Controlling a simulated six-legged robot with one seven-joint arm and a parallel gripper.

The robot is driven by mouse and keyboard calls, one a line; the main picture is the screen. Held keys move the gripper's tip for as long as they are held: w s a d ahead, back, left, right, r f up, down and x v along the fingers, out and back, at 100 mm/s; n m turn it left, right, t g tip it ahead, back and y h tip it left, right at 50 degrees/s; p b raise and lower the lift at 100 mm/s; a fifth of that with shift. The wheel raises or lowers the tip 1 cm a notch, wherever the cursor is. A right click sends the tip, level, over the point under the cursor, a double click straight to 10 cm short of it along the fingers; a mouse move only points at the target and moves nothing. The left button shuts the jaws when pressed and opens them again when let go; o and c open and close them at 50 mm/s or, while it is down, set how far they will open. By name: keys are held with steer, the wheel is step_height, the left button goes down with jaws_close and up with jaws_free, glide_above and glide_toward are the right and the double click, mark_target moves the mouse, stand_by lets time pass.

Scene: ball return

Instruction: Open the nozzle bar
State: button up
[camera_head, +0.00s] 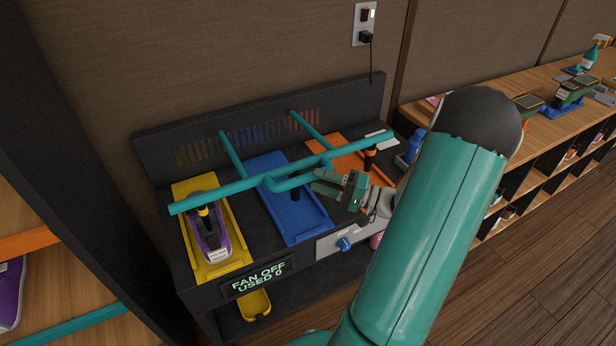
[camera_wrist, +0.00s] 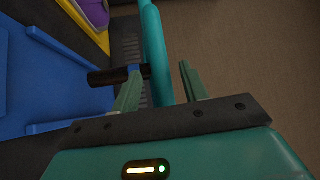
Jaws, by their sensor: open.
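The teal nozzle bar (camera_head: 225,188) runs across the front of the dark bench, low over the trays, with two arms to the back panel and a handle bend (camera_head: 290,183) near its middle. Dark nozzles hang from it. My gripper (camera_head: 318,183) is at the right end of the handle bend, above the blue tray's right side. In the wrist view, a teal tube of the bar (camera_wrist: 153,40) passes between my open fingers (camera_wrist: 158,82); a gap shows on the right, and contact on the left is unclear. A black nozzle (camera_wrist: 110,76) points left beside the left finger.
A yellow tray (camera_head: 238,262) holds a purple shoe (camera_head: 207,236). Blue (camera_head: 310,226) and orange (camera_head: 335,147) trays sit to its right. A blue knob (camera_head: 344,244) is on the front, and a display (camera_head: 258,277) reads "FAN OFF USED 0". A wooden shelf (camera_head: 545,122) stands right.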

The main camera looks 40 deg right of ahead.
mark_target(315, 179)
steer(key=shift+x, duration=1.95)
jaws_close()
